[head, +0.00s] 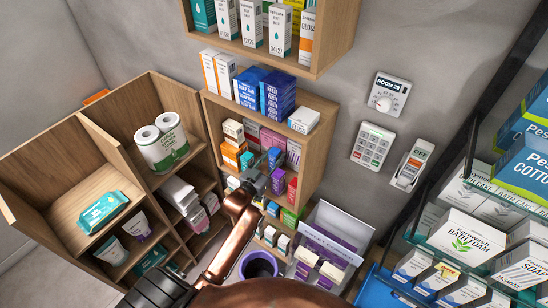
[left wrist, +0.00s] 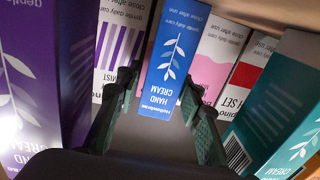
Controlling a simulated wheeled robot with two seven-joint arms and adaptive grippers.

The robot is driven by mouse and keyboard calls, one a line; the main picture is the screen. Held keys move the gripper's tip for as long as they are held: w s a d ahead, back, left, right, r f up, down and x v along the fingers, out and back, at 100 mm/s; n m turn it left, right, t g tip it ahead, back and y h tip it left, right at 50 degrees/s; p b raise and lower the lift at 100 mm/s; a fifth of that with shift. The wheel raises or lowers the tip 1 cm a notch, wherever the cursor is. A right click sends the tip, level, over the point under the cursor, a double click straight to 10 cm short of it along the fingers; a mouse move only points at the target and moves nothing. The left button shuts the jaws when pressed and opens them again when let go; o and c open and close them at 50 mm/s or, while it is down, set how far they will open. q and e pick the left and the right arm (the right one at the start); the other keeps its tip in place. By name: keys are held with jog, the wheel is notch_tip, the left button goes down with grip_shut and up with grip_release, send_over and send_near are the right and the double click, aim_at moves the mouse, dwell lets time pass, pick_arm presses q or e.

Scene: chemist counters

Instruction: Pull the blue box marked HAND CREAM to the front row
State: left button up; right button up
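The blue box marked HAND CREAM (left wrist: 168,70) stands in the middle of the left wrist view, its print upside down. In the head view it is a small blue patch (head: 274,155) inside the wall shelf, just past my left gripper (head: 262,178). My left gripper (left wrist: 162,88) is open, with one green finger on each side of the box's near end. A narrow gap shows at the left finger; I cannot tell whether the right one touches. The box's far end is hidden. My right gripper is not in view.
A purple box (left wrist: 40,80) stands nearer at left and a teal box (left wrist: 285,120) at right. Behind are a purple-striped box (left wrist: 122,40) and a pink box (left wrist: 217,55). The wooden shelf (head: 322,150) walls the space in.

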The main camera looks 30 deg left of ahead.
pick_arm(q)
grip_shut()
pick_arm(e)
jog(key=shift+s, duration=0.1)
